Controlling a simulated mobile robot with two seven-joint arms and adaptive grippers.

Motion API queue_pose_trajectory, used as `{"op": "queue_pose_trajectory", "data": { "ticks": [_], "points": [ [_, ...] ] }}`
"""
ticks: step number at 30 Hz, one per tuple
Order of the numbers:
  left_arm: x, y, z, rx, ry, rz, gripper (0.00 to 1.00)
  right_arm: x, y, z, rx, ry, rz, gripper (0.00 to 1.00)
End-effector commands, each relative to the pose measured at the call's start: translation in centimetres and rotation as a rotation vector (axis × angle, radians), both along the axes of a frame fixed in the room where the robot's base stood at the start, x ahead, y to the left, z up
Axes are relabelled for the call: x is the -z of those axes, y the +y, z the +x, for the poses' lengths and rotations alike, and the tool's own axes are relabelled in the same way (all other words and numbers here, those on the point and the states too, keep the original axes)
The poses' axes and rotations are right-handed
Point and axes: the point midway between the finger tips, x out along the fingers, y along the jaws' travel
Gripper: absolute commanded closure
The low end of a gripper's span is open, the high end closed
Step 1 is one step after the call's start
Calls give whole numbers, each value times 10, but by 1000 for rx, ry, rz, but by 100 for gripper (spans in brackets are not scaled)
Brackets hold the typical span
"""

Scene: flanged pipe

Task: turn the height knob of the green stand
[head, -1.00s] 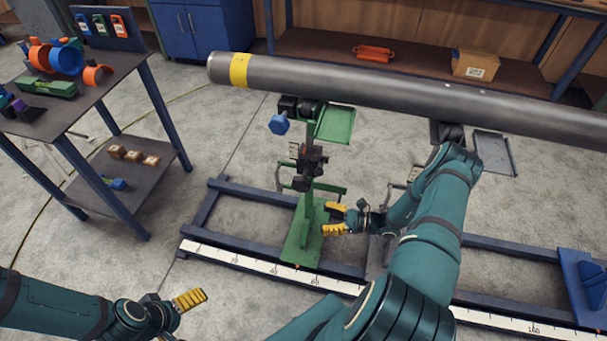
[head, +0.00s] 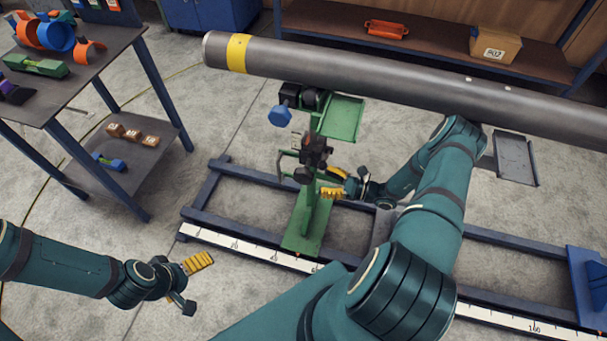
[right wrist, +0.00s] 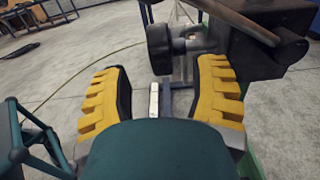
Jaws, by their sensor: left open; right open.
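The green stand (head: 308,222) stands on the floor frame, under the grey pipe (head: 390,82). A small black round knob (head: 303,175) sits on the dark clamp block of its post; a blue knob (head: 280,115) is higher up, left of the stand's head. My right gripper (head: 334,184) is open, just right of the post at about the black knob's height. In the right wrist view a dark round knob (right wrist: 160,48) lies ahead of the two yellow fingers (right wrist: 158,95), with nothing between them. My left gripper (head: 197,283) is open and empty at the lower left, away from the stand.
A blue-legged table (head: 95,75) with coloured parts stands at the left. The floor frame with a white scale (head: 235,250) runs below the stand. A grey tray (head: 514,158) is under the pipe at right. A shelf with a box (head: 495,48) is behind.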

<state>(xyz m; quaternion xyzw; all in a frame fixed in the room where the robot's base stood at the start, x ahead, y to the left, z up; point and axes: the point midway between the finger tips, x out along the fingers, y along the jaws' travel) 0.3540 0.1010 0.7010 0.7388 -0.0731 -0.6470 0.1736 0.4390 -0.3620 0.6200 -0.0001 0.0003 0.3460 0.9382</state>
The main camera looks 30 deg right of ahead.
Motion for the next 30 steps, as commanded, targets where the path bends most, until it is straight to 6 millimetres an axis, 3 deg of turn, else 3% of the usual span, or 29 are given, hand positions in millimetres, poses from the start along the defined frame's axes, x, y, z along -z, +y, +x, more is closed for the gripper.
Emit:
{"op": "queue_pose_trajectory", "data": {
  "ticks": [6,12,26,30],
  "points": [
    [4,0,1,0,-3,1,0,0,29,32,-3,-2,1,40],
    [7,0,2,0,-4,1,0,0,45,51,-2,-1,1,40],
    [7,0,2,0,-4,1,0,0,50,58,0,0,0,42],
    [7,0,2,0,-4,1,0,0,50,58,0,0,0,91]
  ]
}}
